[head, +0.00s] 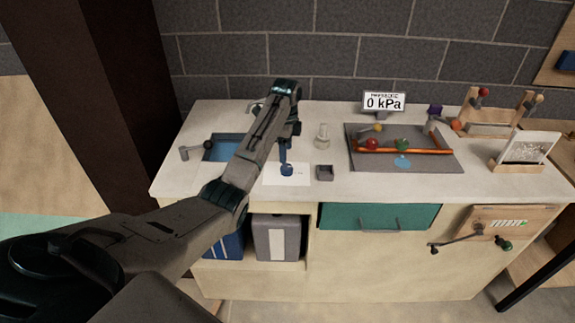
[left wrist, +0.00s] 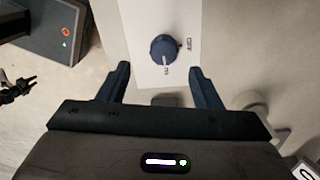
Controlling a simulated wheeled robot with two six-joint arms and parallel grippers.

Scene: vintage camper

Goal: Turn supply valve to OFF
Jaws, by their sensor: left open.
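A round blue knob (left wrist: 164,48) sits on a white label plate (left wrist: 150,20) in the left wrist view. Its pale pointer mark is toward the bottom of that view, at a small label there; another small label is at its right. In the head view the knob (head: 287,169) and plate (head: 274,180) lie on the counter below my left gripper (head: 287,150). In the left wrist view my left gripper (left wrist: 159,69) is open, and the knob appears just beyond its fingertips with nothing held. I cannot tell the exact height gap. My right gripper does not show.
A pressure display (head: 384,103) reads 0 kPa at the back. A clear bottle (head: 323,137) and small grey box (head: 325,173) stand right of the plate. A blue basin (head: 217,153) is at left. A grey board (head: 440,164) with an orange pipe is at right.

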